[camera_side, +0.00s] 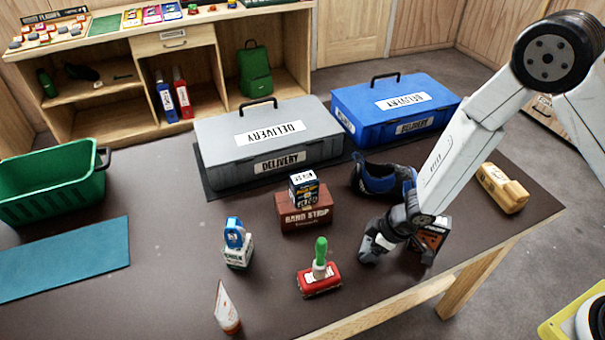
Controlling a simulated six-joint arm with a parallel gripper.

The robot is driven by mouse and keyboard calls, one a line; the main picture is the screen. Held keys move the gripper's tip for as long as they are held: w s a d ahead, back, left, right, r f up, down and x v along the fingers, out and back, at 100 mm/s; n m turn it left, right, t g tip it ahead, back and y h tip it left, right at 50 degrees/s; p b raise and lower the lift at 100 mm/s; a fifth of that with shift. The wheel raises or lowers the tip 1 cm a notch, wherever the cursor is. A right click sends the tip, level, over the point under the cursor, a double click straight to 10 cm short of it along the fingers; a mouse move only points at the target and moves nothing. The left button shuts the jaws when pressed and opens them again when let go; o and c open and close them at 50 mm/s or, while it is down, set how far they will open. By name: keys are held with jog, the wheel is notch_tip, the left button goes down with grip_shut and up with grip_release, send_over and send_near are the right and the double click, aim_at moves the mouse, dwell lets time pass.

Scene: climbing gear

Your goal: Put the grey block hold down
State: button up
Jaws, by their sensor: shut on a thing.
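My gripper (392,238) is low over the right part of the dark table, near its front edge. It is shut on the grey block hold (374,245), a dark grey lump at the left of the jaws. The fingers and the hold are close in colour, so their outlines are hard to part. I cannot tell whether the hold touches the table.
An orange and black box (434,240) is just right of my gripper. A blue and black shoe (374,180) is behind it, a yellow item (502,188) to the right.

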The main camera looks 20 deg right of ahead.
jog(key=shift+f, duration=0.2)
jog(key=o, duration=1.2)
jog(key=shift+r, duration=0.15)
jog(key=shift+v, duration=5.9)
jog(key=shift+r, duration=0.1)
